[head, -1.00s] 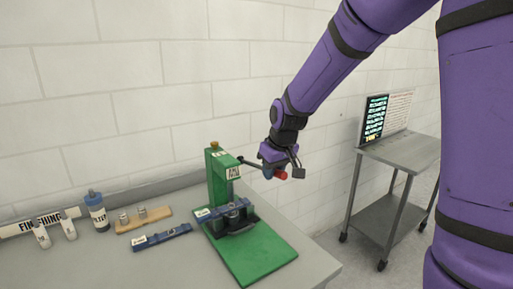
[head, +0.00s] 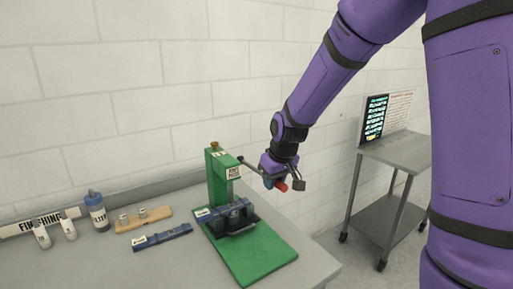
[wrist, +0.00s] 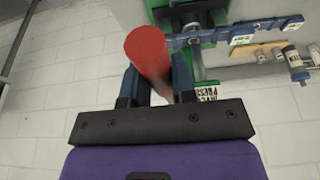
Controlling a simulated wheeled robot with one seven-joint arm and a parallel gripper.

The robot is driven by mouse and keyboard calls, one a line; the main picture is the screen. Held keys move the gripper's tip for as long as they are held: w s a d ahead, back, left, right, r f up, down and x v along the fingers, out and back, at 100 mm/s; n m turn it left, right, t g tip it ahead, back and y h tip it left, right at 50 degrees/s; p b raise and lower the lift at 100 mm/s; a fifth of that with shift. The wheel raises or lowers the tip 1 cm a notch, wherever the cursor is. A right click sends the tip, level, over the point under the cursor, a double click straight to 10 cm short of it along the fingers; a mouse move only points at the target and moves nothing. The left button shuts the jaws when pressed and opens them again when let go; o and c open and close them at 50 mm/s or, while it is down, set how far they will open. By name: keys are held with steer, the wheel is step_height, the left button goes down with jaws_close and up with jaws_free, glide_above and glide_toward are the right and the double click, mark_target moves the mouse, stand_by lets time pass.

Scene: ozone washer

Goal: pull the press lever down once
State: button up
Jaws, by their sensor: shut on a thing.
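The green arbor press (head: 216,180) stands on the grey bench with a green base plate. Its dark press lever (head: 250,167) runs from the press head out to the right, sloping downward, and ends in a red grip (head: 281,187). My gripper (head: 284,181) is shut on the red grip, to the right of the press head. In the wrist view the red grip (wrist: 148,55) sits between the two dark fingers of my gripper (wrist: 155,88). A blue strap (head: 212,213) lies across the press bed under the ram. The fingers partly hide the grip.
A metal cart (head: 397,150) with a screen stands right.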

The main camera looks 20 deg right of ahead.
steer(key=shift+f, duration=1.45)
steer(key=shift+f, duration=0.25)
steer(key=shift+r, duration=0.1)
steer(key=shift+r, duration=1.75)
steer(key=shift+w+r, duration=0.1)
steer(key=shift+r, duration=0.05)
